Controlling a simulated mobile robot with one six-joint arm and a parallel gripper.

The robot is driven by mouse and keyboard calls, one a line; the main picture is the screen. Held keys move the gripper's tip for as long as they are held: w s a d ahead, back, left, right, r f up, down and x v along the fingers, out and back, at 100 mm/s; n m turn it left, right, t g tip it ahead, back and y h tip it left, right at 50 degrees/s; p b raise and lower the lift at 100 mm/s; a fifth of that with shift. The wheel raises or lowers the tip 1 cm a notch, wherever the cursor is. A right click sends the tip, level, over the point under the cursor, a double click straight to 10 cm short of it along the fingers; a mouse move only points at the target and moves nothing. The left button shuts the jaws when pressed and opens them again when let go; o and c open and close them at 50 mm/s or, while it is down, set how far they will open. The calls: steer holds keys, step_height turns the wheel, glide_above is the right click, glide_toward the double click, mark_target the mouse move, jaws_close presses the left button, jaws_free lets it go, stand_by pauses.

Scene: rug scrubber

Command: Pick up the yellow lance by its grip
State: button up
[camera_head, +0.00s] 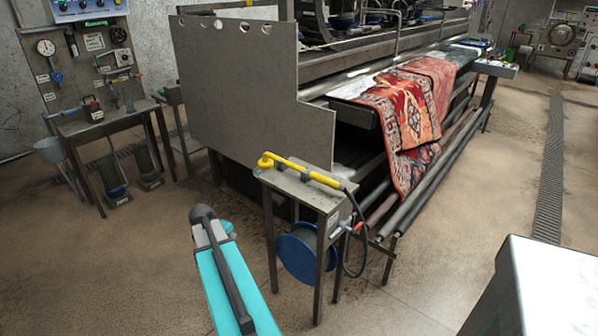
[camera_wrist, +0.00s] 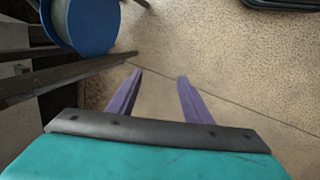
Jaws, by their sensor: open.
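The yellow lance (camera_head: 300,169) lies across the top of a small metal stand (camera_head: 308,192) in the head view. Its rounded yellow head is at the left end, and a black hose runs from its right end down the stand's side. My arm reaches up from the bottom in the head view, left of the stand and apart from the lance; its fingers do not show there. In the wrist view my gripper (camera_wrist: 160,78) has two purple fingers spread apart with only floor between them. The lance is not in the wrist view.
A blue reel (camera_head: 300,252) sits under the stand and also shows in the wrist view (camera_wrist: 92,28). Behind the stand is a large machine with a grey panel (camera_head: 245,85) and a red rug (camera_head: 405,105). A workbench (camera_head: 110,120) stands at the left.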

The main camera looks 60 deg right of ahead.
steer(key=s+d+r+h, duration=0.1)
steer(key=s+d+r, duration=0.5)
steer(key=d+r, duration=0.3)
steer(key=s+d+r+m+h+p, duration=0.1)
steer(key=s+d+r, duration=0.5)
steer(key=d+r, duration=0.3)
steer(key=s+d+r+g+h+p, duration=0.1)
steer(key=s+d+r, duration=0.5)
steer(key=d+r, duration=0.4)
step_height(320, 180, up, 3)
steer(key=shift+s+r+m+h, duration=0.1)
steer(key=shift+s+m+h, duration=0.1)
steer(key=shift+m+h, duration=0.2)
steer(key=p, duration=0.1)
glide_toward(323, 179)
step_height(323, 179, down, 2)
steer(key=d, duration=0.3)
steer(key=shift+s+a+f, duration=0.2)
steer(key=shift+s+f, duration=0.05)
steer(key=shift+f, duration=0.15)
steer(key=shift+a+p+x, duration=0.25)
steer(key=shift+p+x, duration=0.6)
steer(key=shift+x, duration=1.65)
steer(key=shift+s+f, duration=0.1)
